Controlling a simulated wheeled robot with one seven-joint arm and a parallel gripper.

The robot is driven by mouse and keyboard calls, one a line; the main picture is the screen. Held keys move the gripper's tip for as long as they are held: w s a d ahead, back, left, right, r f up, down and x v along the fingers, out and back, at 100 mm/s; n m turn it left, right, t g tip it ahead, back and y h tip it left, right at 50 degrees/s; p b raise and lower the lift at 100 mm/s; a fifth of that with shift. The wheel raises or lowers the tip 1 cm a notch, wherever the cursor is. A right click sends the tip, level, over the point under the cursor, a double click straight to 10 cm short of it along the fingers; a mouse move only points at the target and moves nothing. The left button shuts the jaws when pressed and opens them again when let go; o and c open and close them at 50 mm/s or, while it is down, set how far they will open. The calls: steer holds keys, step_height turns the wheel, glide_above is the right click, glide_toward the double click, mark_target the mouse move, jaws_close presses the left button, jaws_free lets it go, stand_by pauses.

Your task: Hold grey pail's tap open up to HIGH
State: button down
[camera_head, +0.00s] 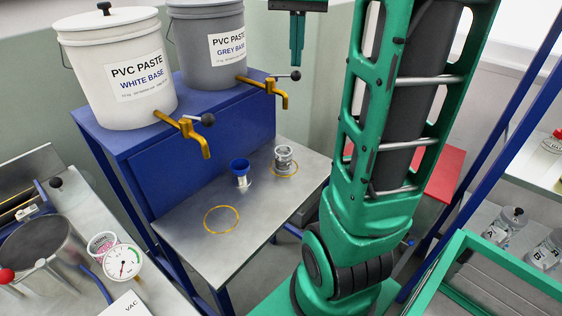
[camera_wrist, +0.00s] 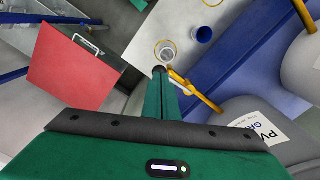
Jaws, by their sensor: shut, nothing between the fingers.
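The grey pail (camera_head: 208,60) labelled GREY BASE stands on the blue stand, its label partly in the wrist view (camera_wrist: 262,124). Its brass tap (camera_head: 270,88) points out over the bench; the lever with a black knob (camera_head: 295,75) sticks out to the right. A small clear cup (camera_head: 285,158) sits in a yellow ring below that tap, also in the wrist view (camera_wrist: 167,54). Its marks are too small to read; I see no stream. My gripper (camera_head: 297,62) is shut and empty, fingers downward, tips at or just above the knob; contact is unclear.
The white pail (camera_head: 118,75) with its own brass tap (camera_head: 187,132) stands left. My green arm covers the right-centre. A red panel (camera_wrist: 70,72) lies in the wrist view.

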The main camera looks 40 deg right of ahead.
steer(key=shift+f, duration=0.1)
stand_by(0.3)
steer(key=shift+f, duration=1.35)
steer(key=shift+r, duration=1.5)
steer(key=shift+r, duration=2.55)
